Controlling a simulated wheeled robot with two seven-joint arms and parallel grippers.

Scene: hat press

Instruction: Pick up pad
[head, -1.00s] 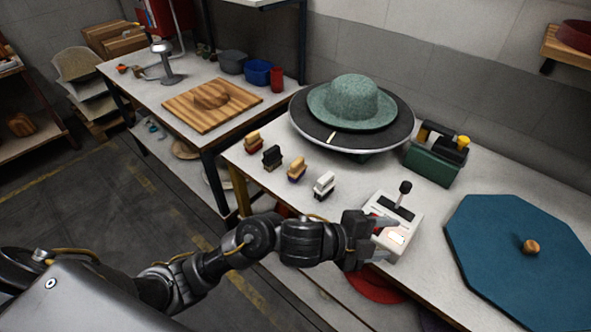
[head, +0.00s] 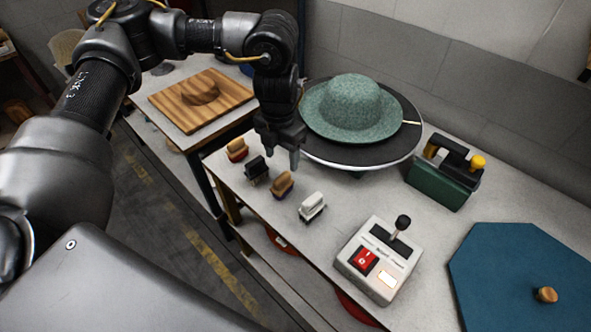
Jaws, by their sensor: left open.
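Small handled blocks that look like pads stand in a row on the near left of the white table: a tan one with a red base (head: 236,150), a black one (head: 257,168), a tan-brown one with a purplish base (head: 282,185) and a white one (head: 312,206). I cannot tell which is the pad meant. My left gripper (head: 279,157) points down above the row, close over the black and tan-brown blocks. It is open, with nothing seen between its fingers. My right gripper is out of view.
A green felt hat (head: 352,105) rests on a round dark turntable (head: 408,134) behind the gripper. A control box (head: 378,262) with a red switch and lever, a green caddy (head: 436,185) and a blue octagonal board (head: 510,265) with a wooden knob lie rightward.

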